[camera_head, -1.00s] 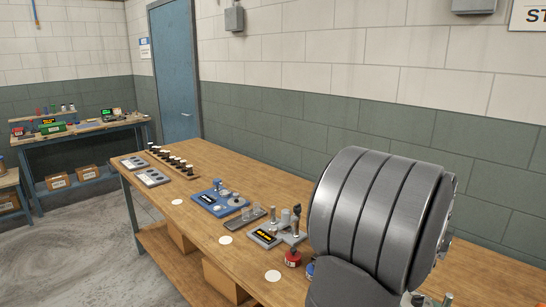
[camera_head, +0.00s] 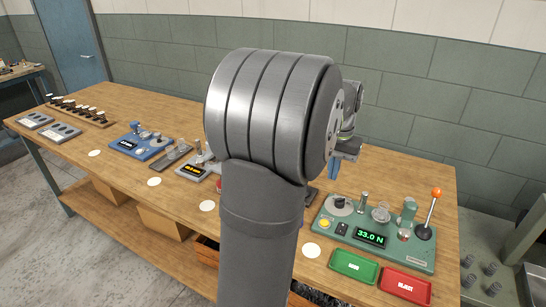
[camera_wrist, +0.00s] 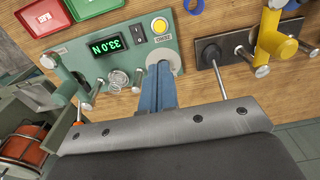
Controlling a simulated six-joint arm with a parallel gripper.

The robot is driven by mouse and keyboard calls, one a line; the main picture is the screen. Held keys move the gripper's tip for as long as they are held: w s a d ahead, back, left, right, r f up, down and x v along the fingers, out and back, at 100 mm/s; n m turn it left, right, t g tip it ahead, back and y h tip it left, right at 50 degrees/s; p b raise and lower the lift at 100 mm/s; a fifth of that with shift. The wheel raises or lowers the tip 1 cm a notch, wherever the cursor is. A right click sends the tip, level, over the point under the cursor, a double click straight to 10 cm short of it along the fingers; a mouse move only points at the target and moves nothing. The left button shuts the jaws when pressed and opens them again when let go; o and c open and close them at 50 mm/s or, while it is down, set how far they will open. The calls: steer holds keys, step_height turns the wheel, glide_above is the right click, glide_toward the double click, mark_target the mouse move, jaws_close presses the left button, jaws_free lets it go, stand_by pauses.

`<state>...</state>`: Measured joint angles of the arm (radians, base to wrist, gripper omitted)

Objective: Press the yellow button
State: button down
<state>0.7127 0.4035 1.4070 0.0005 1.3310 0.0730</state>
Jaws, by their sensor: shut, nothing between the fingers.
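The yellow button (camera_head: 325,224) is a small round cap at the left front of the green machine (camera_head: 408,252) in the head view. In the wrist view the yellow button (camera_wrist: 159,25) sits at the panel's edge beside a black switch. My gripper (camera_wrist: 159,68) has blue fingers closed together and empty. Its tips appear over the grey disc of the machine, below the button in the picture, apart from it. In the head view my gripper (camera_head: 333,171) is partly hidden behind my arm and sits above the machine.
The machine has a display (camera_head: 370,238), glass parts and an orange-knobbed lever (camera_head: 436,192). Green (camera_head: 353,266) and red (camera_head: 405,284) trays lie in front. In the wrist view, a fixture with yellow parts (camera_wrist: 278,40) stands at the right.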

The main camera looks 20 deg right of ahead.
steer(key=m+t, duration=0.9)
steer(key=m, duration=1)
glide_above(326, 225)
step_height(326, 225, down, 7)
steer(key=shift+h, duration=0.3)
steer(key=shift+f, duration=0.1)
steer(key=shift+f, duration=4.4)
steer(key=shift+f, duration=0.1)
steer(key=shift+f, duration=0.3)
